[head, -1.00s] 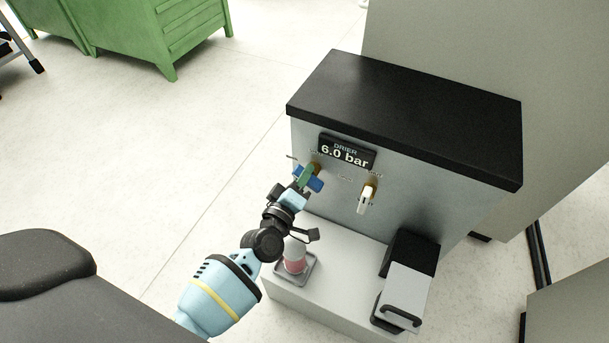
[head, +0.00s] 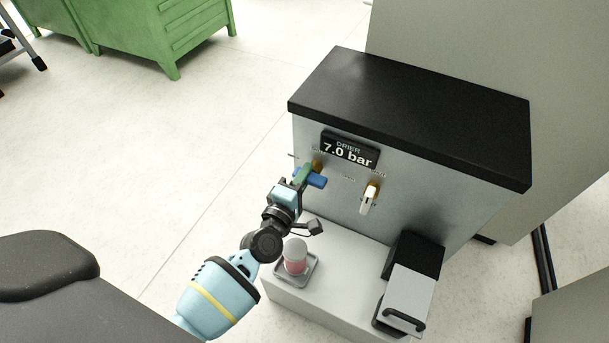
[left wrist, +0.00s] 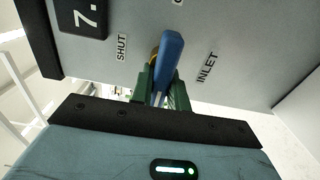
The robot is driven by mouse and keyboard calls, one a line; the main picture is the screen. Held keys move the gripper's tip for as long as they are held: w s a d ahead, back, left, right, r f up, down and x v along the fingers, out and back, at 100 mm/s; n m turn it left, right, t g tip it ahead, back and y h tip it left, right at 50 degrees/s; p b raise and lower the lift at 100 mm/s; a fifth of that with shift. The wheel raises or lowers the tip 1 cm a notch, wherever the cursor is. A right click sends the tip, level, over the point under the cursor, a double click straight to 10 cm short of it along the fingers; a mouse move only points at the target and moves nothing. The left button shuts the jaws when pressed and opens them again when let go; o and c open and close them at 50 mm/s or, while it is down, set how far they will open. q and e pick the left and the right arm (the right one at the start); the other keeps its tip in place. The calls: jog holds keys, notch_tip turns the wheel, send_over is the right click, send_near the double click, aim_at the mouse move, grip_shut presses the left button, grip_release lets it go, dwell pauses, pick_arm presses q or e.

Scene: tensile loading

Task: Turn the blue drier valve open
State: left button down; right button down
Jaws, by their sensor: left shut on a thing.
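The blue drier valve handle (head: 317,180) is on the front of the grey drier cabinet (head: 335,207), left of a second valve with a pale handle (head: 369,198). My left gripper (head: 302,174) is shut on the blue handle, its green fingers on either side of it. In the left wrist view the blue handle (left wrist: 169,55) rises between the fingers (left wrist: 161,88), between the labels SHUT and INLET. The display (head: 349,150) reads 7.0 bar. My right gripper is not in view.
Below the valves is a pale ledge (head: 340,262) with a small tray (head: 311,270) holding a pink-and-grey cup (head: 296,256). A black-and-grey box with a handle (head: 408,290) stands at its right. Open floor lies left.

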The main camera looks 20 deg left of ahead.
pick_arm(q)
jog(key=c, duration=1.4)
grip_release()
jog(key=shift+o, duration=0.2)
jog(key=s+p, duration=0.1)
jog(key=s, duration=0.7)
jog(key=shift+a+p, duration=0.15)
jog(key=shift+p, duration=0.15)
jog(key=shift+w, duration=0.1)
